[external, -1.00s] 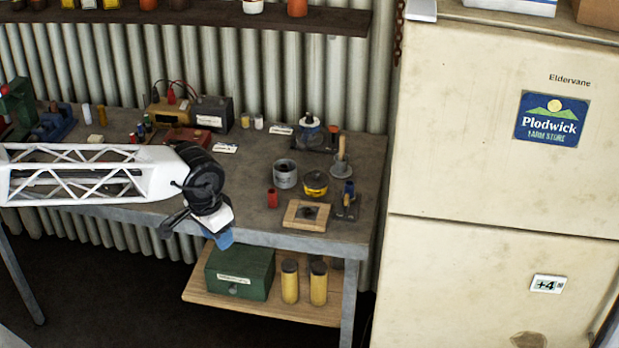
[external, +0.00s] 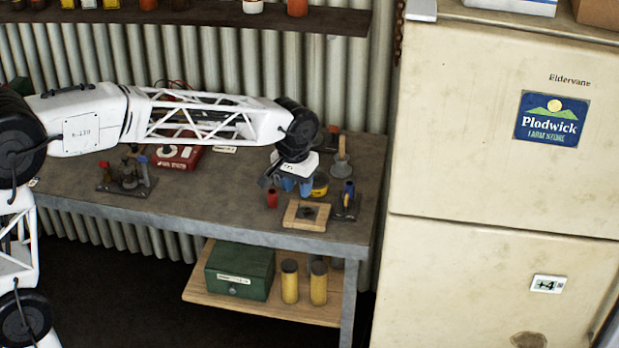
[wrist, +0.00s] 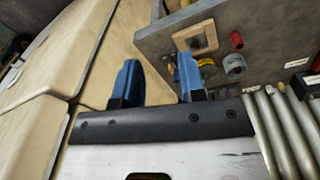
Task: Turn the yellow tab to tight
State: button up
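A low round yellow piece with a dark top (external: 320,187) stands near the right end of the bench, partly hidden by my gripper. Yellow also shows beside a finger in the wrist view (wrist: 206,62). I cannot make out a separate tab or any tight mark. My gripper (external: 298,188) has two blue fingers and hangs over the bench just left of the yellow piece. In the wrist view (wrist: 157,68) the fingers are apart with nothing held between them.
A wooden square frame (external: 291,214) lies at the bench's front edge, with a red cup (external: 272,199) behind it. A blue-topped fixture (external: 348,197) stands to the right. A grey can (wrist: 234,66) shows in the wrist view. The cream fridge (external: 480,140) bounds the right.

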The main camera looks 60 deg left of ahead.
jog(key=w+a+f+n, duration=0.1)
jog(key=w+a+f, duration=0.15)
jog(key=w, duration=0.35)
jog(key=w+a+f+n, duration=0.1)
jog(key=w+a+f, duration=0.15)
jog(key=w, duration=0.35)
jog(key=n+g, duration=0.1)
send_over(347, 196)
notch_tip(347, 196, down, 8)
jog(key=shift+f, duration=0.1)
jog(key=shift+f, duration=0.1)
jog(key=shift+f, duration=3.8)
grip_shut()
